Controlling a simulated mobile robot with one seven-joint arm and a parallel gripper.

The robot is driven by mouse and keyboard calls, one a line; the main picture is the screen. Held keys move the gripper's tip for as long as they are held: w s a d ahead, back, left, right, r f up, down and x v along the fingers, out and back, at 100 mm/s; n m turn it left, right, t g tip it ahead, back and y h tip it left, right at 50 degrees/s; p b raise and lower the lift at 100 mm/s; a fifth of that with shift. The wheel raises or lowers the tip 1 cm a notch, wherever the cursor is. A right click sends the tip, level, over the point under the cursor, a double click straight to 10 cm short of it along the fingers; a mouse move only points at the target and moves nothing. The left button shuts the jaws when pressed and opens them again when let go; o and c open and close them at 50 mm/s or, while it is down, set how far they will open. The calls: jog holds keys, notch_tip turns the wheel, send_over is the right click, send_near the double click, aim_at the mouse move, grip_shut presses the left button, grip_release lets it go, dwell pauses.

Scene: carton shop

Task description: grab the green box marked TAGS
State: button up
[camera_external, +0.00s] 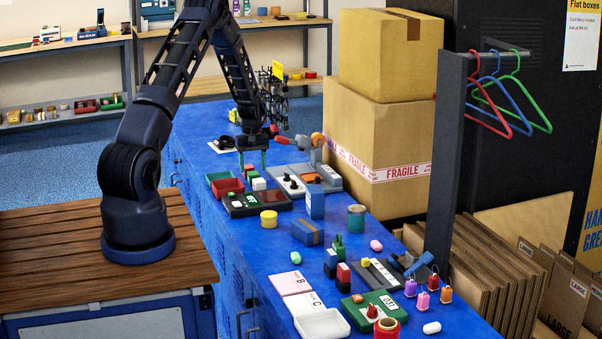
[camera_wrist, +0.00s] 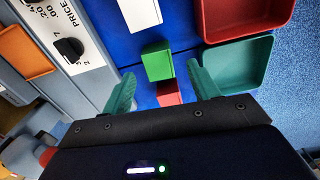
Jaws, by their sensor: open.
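A small green box (camera_wrist: 157,60) lies on the blue bench top between a white box (camera_wrist: 139,14) and a red box (camera_wrist: 168,92) in the wrist view. No TAGS lettering is readable on the faces that show. My gripper (camera_wrist: 161,73) is open and empty, its two green fingers on either side of the row, with the green box just beyond the fingertips' line. In the external view my gripper (camera_external: 252,163) points down above these small boxes. The green box (camera_external: 253,174) is tiny there. I cannot tell whether the fingers touch anything.
A green tray (camera_wrist: 237,65) and a red tray (camera_wrist: 245,15) stand close by the right finger. A grey device marked PRICE (camera_wrist: 72,40) is on the left.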

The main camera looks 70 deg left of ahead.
aim_at(254, 173)
jog(key=shift+f, duration=2)
jog(key=c, duration=1.1)
jog(key=shift+o, duration=0.2)
jog(key=shift+w+r, duration=0.1)
jog(key=shift+r, duration=0.05)
